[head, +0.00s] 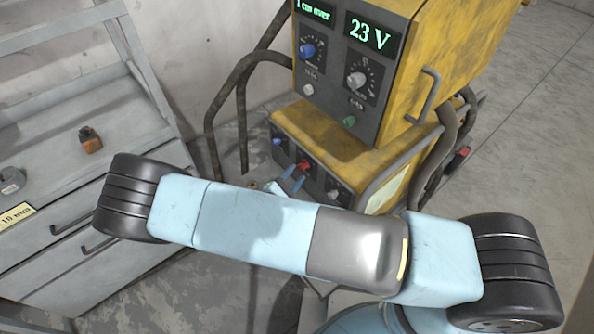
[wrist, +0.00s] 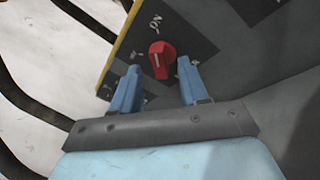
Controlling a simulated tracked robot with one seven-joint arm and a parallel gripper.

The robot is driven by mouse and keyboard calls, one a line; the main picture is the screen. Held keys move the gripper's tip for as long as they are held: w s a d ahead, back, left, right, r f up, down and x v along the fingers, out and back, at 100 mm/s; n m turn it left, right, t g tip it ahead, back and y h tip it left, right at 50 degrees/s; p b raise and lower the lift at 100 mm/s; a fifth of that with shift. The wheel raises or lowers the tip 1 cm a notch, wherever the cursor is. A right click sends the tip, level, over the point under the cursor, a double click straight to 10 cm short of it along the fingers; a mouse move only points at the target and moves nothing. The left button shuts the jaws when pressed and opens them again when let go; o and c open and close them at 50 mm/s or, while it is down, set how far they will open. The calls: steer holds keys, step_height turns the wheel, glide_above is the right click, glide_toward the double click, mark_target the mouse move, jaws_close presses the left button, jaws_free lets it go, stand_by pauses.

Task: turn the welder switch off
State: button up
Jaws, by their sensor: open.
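The welder switch is a red rotary knob (wrist: 162,60) with a pale line on it, on a dark panel in the wrist view. It also shows in the head view (head: 303,166), on the front of the lower yellow welder unit (head: 340,142). An "on" type marking stands above the knob in the wrist view. My gripper (wrist: 157,74) is open, with its two blue fingers on either side of the knob's lower part. I cannot tell whether they touch it. In the head view my arm hides most of the gripper; the fingertips (head: 286,180) show just below the knob.
The upper yellow unit (head: 398,62) carries a 23 V display, several knobs and a grey handle. Bent dark tubes (head: 212,125) stand left of the welder. A grey drawer cabinet (head: 85,190) with an orange-brown object (head: 90,140) stands at the left.

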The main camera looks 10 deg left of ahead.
mark_target(303, 166)
steer(key=shift+x, duration=1.45)
steer(key=shift+c, duration=0.4)
jaws_close()
steer(key=shift+a, duration=0.25)
steer(key=shift+d, duration=0.15)
